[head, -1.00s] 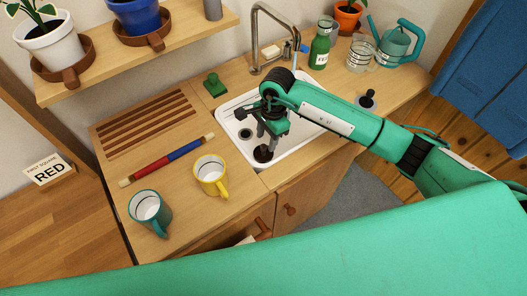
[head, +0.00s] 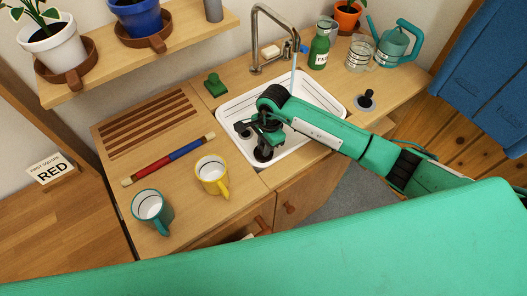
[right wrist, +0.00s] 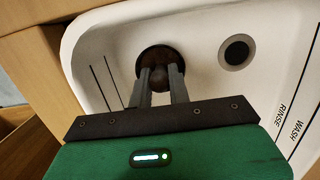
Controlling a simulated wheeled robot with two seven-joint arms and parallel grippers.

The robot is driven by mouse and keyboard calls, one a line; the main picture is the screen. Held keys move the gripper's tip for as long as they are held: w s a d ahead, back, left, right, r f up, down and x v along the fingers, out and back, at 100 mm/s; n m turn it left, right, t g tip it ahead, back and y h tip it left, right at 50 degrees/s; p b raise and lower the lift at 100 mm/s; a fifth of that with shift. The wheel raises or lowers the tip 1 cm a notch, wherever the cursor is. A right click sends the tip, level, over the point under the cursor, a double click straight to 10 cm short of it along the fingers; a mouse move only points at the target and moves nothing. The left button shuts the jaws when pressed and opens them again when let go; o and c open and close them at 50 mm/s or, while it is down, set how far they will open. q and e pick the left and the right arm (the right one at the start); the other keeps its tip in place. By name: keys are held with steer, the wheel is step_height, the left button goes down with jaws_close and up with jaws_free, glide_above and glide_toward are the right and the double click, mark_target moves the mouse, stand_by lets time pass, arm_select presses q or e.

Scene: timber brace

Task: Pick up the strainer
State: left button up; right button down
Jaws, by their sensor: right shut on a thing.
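The strainer, a dark round disc with a ball-shaped knob, lies in the white sink and shows in the head view (head: 262,155) and the right wrist view (right wrist: 151,57). My right gripper (right wrist: 163,80) is shut on its knob from above, with one finger on each side. In the head view my right gripper (head: 263,143) hides part of the disc. I cannot tell whether the disc is clear of the sink floor. A dark round drain (right wrist: 237,52) is beside it. My left gripper is not in view.
The white sink (head: 335,101) has a tall tap (head: 255,40) behind it. A dark knobbed piece (head: 366,101) and a watering can (head: 396,42) are to the right.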

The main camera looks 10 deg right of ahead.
steer(key=shift+r, duration=0.1)
